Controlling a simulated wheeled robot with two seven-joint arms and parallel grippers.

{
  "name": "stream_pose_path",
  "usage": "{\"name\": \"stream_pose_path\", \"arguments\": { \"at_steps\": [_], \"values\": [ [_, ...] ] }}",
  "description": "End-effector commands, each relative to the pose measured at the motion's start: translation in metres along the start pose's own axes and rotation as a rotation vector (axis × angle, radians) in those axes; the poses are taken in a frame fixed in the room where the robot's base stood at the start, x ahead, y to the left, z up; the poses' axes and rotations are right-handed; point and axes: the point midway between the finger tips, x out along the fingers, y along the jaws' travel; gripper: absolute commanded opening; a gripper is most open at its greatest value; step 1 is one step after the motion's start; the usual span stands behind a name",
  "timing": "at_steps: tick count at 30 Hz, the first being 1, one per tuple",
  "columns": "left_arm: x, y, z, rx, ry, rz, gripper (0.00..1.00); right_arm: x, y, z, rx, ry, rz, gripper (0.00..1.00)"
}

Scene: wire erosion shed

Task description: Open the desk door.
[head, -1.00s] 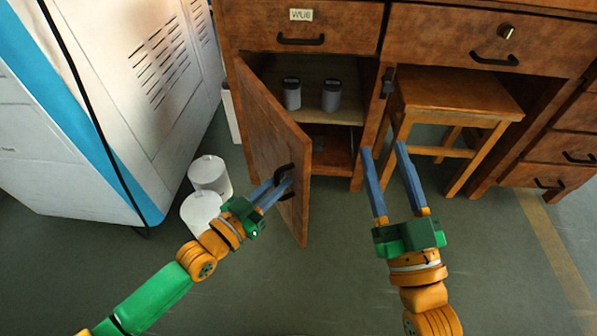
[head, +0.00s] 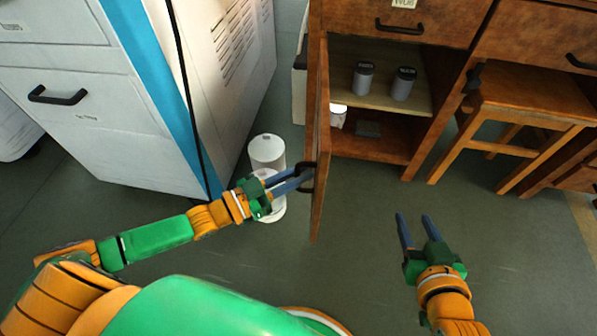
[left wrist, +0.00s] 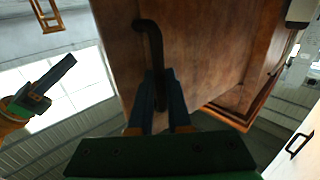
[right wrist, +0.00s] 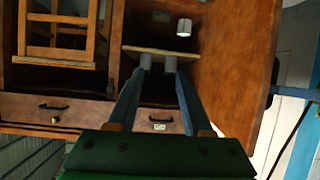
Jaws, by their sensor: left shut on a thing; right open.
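The wooden desk door (head: 320,140) stands wide open, swung out from the left side of the desk cupboard and seen nearly edge-on in the head view. My left gripper (head: 303,178) is shut on the door's black handle (head: 310,171). The handle (left wrist: 152,45) and the door face (left wrist: 205,50) also show in the left wrist view, with the left fingers at the handle's lower part. My right gripper (head: 414,216) is open and empty over the floor, right of the door and in front of the cupboard.
Inside the cupboard, two grey canisters (head: 363,78) stand on the shelf (head: 345,51), and a white item (head: 338,115) sits below. White cylinders (head: 267,152) stand on the floor behind my left gripper. A wooden stool (head: 525,98) is at the right. Floor before the cupboard is clear.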

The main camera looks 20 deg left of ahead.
Motion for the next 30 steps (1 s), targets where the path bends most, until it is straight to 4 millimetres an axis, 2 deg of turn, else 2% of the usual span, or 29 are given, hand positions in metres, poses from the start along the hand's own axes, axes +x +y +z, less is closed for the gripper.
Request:
{"name": "stream_pose_path", "arguments": {
  "at_steps": [9, 10, 13, 24, 26, 30],
  "values": [
    [0.0, -0.001, -0.001, 0.0, 0.002, -0.003, 0.0, 0.0, 0.0, 0.0, 0.001, -0.002, 0.0, 0.5],
    [0.0, -0.001, -0.001, 0.0, 0.002, -0.003, 0.19, 0.0, 0.0, 0.0, 0.001, -0.002, 0.0, 0.5],
    [0.0, -0.001, -0.001, 0.0, 0.002, -0.003, 0.46, 0.0, 0.0, 0.001, 0.001, -0.002, -0.001, 0.5],
    [-0.002, -0.001, -0.001, 0.0, 0.0, -0.002, 0.46, -0.001, 0.0, 0.001, 0.001, -0.009, 0.0, 0.5],
    [-0.004, -0.001, -0.001, 0.001, -0.001, -0.003, 0.46, -0.002, 0.002, 0.008, 0.001, -0.049, 0.004, 0.5],
    [-0.017, -0.001, -0.001, 0.001, -0.002, -0.003, 0.46, -0.008, 0.004, 0.036, 0.006, -0.194, 0.009, 0.5]
  ]
}}
